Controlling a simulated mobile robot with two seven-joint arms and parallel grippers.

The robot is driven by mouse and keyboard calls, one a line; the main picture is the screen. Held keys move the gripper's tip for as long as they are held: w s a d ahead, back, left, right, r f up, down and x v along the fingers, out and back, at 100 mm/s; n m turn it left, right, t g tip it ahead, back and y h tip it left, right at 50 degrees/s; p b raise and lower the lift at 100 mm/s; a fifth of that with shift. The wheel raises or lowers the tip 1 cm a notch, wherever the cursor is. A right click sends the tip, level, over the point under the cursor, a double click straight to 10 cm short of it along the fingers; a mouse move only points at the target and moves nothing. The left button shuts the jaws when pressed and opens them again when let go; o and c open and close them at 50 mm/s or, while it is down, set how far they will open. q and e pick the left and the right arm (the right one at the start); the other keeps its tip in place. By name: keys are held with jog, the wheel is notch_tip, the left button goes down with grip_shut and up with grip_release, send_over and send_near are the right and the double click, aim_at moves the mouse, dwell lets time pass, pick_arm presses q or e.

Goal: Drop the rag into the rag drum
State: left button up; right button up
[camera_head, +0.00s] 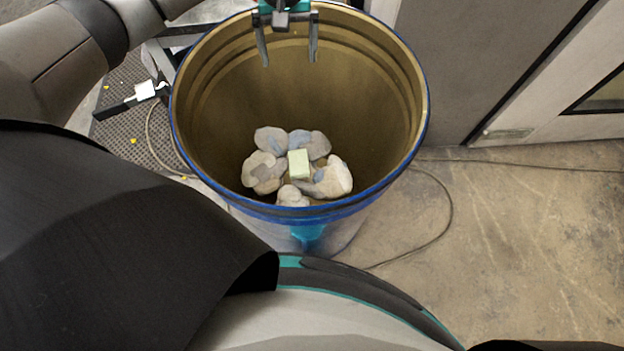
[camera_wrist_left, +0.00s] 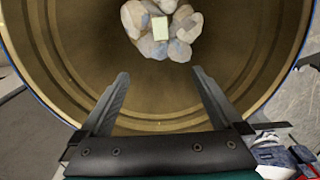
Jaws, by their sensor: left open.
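The rag drum (camera_head: 310,228) stands open in front of me, with a blue rim and a tan inside. At its bottom lie several crumpled grey and whitish rags (camera_head: 332,178) with a pale yellow-green block-like piece (camera_head: 299,163) on top of them. I cannot tell whether that piece is the task's rag. In the left wrist view the pale piece (camera_wrist_left: 160,28) and the crumpled rags (camera_wrist_left: 182,48) lie beyond my fingertips. My left gripper (camera_head: 289,60) is over the far part of the drum's mouth, pointing down, open and empty. My right gripper is not in view.
A dark perforated mat (camera_head: 130,138) with small yellow bits lies left of the drum. A thin cable (camera_head: 447,222) runs on the concrete floor (camera_head: 530,250) to the right. A grey panel (camera_head: 470,60) stands behind at the right. The floor at right is mostly clear.

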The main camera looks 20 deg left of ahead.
pick_arm(q)
notch_tip(320, 180, up, 9)
jog(key=shift+r+p, duration=0.15)
jog(key=shift+p, duration=0.15)
jog(key=shift+s, duration=0.1)
dwell(0.4)
